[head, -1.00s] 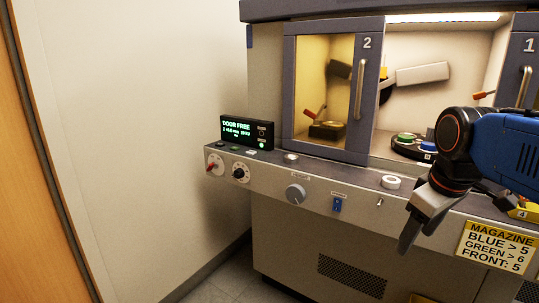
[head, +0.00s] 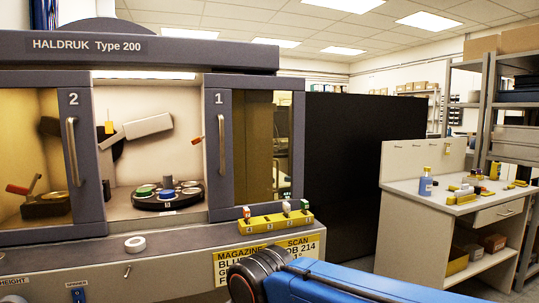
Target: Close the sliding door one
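Sliding door one (head: 213,190) has a dark grey frame, a glass pane and the number 1 at its top left. It stands at the right of the machine front in the head view. Its upright metal handle (head: 222,146) is near its left edge. A wide opening shows between it and sliding door two (head: 92,190), so the chamber is open. My blue arm with its black joint enters at the bottom, in front of the machine and below door one. My gripper is out of the frame.
Inside the chamber a dark round carousel (head: 165,202) holds coloured pucks. A yellow magazine rack (head: 276,222) with several small items sits on the ledge below door one. A white tape roll (head: 135,243) lies on the ledge. A workbench (head: 446,197) stands at the right.

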